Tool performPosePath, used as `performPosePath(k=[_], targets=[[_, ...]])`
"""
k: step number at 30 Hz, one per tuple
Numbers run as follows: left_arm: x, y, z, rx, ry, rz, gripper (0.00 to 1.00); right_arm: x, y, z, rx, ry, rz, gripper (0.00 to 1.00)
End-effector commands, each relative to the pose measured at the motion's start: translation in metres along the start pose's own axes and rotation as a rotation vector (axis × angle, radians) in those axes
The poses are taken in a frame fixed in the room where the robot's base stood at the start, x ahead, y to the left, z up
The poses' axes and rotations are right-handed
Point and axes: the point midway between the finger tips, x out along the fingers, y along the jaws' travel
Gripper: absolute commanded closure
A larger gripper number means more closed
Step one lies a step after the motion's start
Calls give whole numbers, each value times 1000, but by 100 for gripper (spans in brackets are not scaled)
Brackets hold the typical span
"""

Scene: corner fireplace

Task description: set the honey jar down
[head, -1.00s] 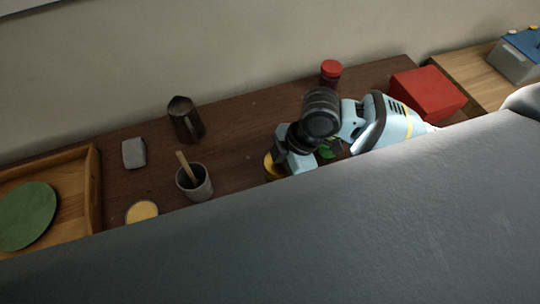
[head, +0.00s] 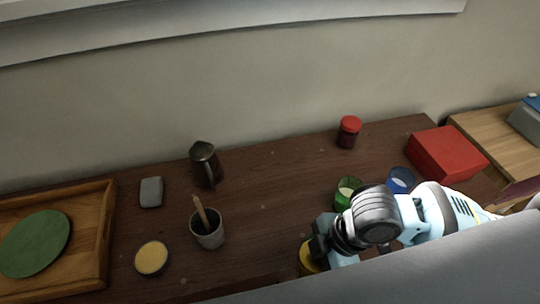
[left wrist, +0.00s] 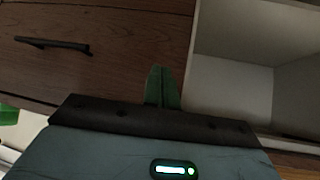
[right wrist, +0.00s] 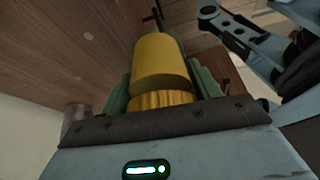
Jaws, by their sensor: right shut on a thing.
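The honey jar, yellow with a ribbed yellow lid, is between the fingers of my right gripper (right wrist: 163,95), which is shut on it. The jar body (right wrist: 160,60) shows clearly in the right wrist view. In the head view only part of the jar (head: 307,260) shows beside my right gripper (head: 318,247), near the front of the dark wooden table (head: 260,190). I cannot tell whether the jar touches the tabletop. My left gripper (left wrist: 163,88) shows only in the left wrist view, with its fingers together and empty, before a drawer front and an open cubby.
A green cup (head: 346,191) and a blue cup (head: 400,180) stand close behind my right wrist. A red-lidded jar (head: 349,132) and red box (head: 447,153) are farther back. A grey cup (head: 208,232), yellow-topped round (head: 151,258), pitcher (head: 205,165) and tray (head: 104,235) stand left.

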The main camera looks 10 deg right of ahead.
Motion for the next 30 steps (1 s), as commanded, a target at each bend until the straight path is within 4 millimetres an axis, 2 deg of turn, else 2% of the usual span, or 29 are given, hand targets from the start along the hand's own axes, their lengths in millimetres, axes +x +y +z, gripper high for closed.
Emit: performPosePath(k=[5,19,24,30], targets=[[0,0,0,1,0,0,100,-14,25,4,205,2,92,72],[0,0,0,1,1,0,100,-73,97,16,959,7,408,72],[0,0,0,1,1,0,100,-94,114,20,1198,7,504,72],[0,0,0,1,1,0,100,-108,125,23,1365,5,570,72]])
